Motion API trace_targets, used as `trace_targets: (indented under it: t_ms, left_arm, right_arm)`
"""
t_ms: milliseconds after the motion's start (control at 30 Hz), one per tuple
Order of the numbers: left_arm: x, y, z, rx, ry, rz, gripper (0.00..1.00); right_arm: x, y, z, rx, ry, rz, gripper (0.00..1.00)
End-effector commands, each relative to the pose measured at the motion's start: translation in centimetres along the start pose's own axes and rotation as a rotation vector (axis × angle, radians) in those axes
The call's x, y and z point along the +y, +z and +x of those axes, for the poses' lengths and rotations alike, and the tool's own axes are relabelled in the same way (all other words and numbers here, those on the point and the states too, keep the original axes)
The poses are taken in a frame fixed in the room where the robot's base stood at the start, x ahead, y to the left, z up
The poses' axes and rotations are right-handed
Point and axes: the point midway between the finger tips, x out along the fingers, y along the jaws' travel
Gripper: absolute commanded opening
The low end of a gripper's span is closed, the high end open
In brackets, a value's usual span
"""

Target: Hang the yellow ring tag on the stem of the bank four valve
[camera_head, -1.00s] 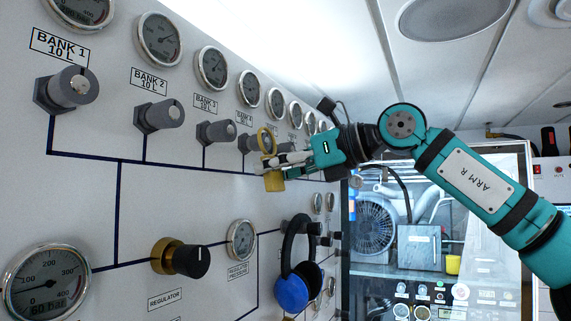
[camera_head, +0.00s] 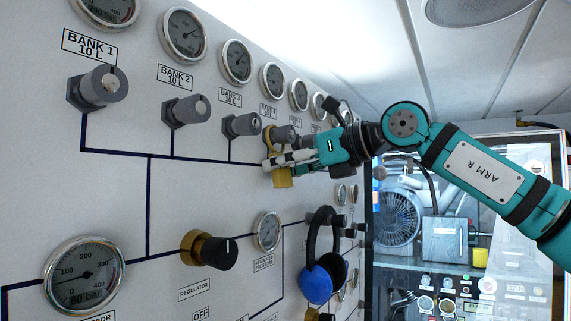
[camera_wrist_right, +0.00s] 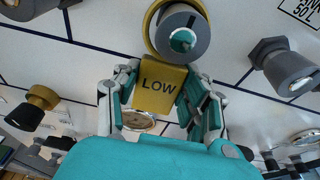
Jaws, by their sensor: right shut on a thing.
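The yellow tag (camera_wrist_right: 158,98), a plate marked LOW with a ring (camera_wrist_right: 151,28) above it, is held between the fingers of my right gripper (camera_head: 275,163). In the head view the tag's plate (camera_head: 283,180) hangs just below the fingers. The bank four valve (camera_head: 281,134) is the fourth grey knob along the upper row. Whether the ring touches the stem cannot be told. My left gripper is not in view.
The bank three valve (camera_head: 241,125) stands close on the left. Gauges (camera_head: 273,80) line the panel above the valves. Blue and black ear defenders (camera_head: 319,270) hang below right of the gripper.

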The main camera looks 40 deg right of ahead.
Motion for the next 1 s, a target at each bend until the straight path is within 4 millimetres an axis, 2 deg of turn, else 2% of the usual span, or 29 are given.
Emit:
trace_targets:
  t_ms: [367,400,567,867,1000]
  left_arm:
    - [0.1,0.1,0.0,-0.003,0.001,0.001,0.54]
    - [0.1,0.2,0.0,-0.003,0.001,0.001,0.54]
    - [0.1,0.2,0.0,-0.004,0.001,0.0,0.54]
    - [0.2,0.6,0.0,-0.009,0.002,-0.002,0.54]
    - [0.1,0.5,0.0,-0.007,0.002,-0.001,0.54]
  right_arm:
    - [0.0,0.0,0.0,0.0,0.0,-0.001,0.16]
    - [0.0,0.0,0.0,0.0,0.0,-0.001,0.47]
    - [0.0,0.0,0.0,0.0,0.0,-0.001,0.68]
    - [0.0,0.0,-0.2,-0.001,0.0,-0.001,0.69]
    - [0.0,0.2,-1.6,-0.004,-0.001,-0.001,0.69]
